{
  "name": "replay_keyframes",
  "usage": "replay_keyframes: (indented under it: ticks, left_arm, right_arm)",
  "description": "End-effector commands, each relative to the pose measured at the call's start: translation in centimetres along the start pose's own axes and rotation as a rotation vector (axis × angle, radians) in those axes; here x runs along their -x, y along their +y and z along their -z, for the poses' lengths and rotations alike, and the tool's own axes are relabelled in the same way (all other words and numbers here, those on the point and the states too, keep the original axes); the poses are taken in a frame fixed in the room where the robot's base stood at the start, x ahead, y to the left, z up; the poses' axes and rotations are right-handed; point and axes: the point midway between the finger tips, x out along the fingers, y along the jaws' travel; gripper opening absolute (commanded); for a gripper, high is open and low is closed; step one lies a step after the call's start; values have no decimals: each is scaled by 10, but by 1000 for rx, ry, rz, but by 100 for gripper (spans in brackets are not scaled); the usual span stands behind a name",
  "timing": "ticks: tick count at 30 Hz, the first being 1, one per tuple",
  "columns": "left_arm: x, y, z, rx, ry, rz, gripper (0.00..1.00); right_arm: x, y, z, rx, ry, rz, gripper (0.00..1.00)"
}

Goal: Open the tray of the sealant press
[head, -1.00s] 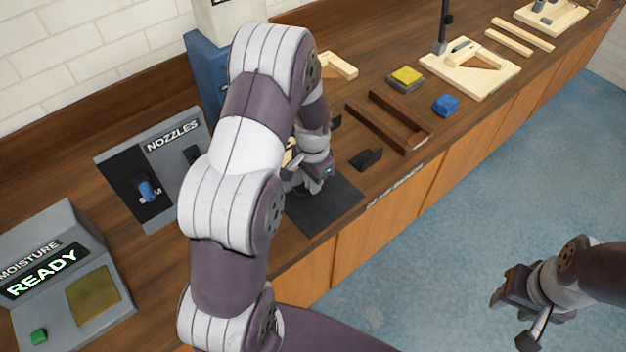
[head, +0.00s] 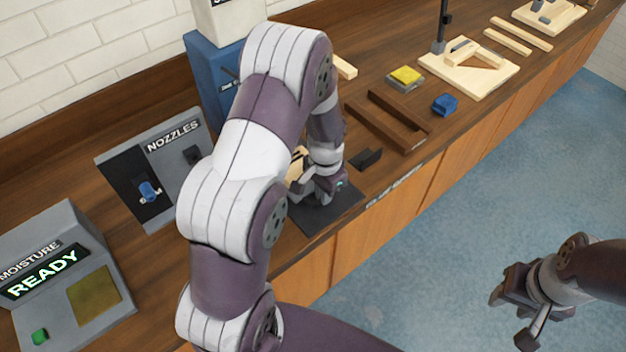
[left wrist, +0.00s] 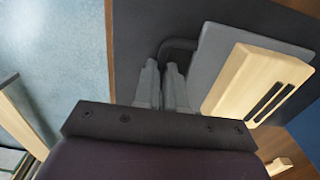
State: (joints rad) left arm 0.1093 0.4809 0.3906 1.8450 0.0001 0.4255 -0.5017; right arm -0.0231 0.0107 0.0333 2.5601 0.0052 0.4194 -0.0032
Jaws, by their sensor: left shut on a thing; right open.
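The sealant press is the blue machine (head: 208,78) at the back, mostly hidden behind my left arm. In the left wrist view, its grey tray (left wrist: 212,58) carries a pale wooden piece (left wrist: 252,82) with two dark slots. A dark bar handle (left wrist: 178,43) sticks out at the tray's edge. My left gripper (left wrist: 165,82) is shut on this handle, its two fingers close together. In the head view my left gripper (head: 322,192) is low over the dark mat, and the tray is mostly hidden. My right gripper (head: 514,312) is open and empty over the floor.
A nozzle holder (head: 165,150) and a moisture meter reading READY (head: 60,270) stand to the left. A dark wooden frame (head: 385,122), a small black stand (head: 368,159), a blue block (head: 445,104) and a yellow-topped sponge (head: 406,77) lie to the right.

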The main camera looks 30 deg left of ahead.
Motion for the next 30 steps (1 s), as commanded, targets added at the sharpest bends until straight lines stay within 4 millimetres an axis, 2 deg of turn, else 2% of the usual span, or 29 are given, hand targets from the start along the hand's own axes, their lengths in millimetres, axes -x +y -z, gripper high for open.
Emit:
replay_keyframes:
  ticks: [3, 7, 11, 18, 19, 21, 30]
  left_arm:
    - [3, 29, 2, -6, 4, 2, 0]
    - [2, 48, 2, -4, 5, 2, 0]
    - [2, 55, 1, -1, 5, 2, 0]
    - [2, 54, 1, 0, 6, 2, 0]
    - [2, 54, 1, 0, 6, 2, 17]
    - [2, 54, 1, 0, 5, 2, 36]
    - [3, 54, 0, 0, 3, 1, 36]
  right_arm:
    - [4, 0, 1, 0, 0, 0, 43]
    - [6, 0, 1, 0, 0, 0, 43]
    - [6, 0, 1, 0, 0, 0, 43]
    - [6, 0, 1, 0, 0, 0, 43]
    - [6, 0, 1, 0, 0, 0, 43]
    - [6, 0, 1, 0, 0, 0, 43]
    - [5, 0, 1, 0, 0, 0, 43]
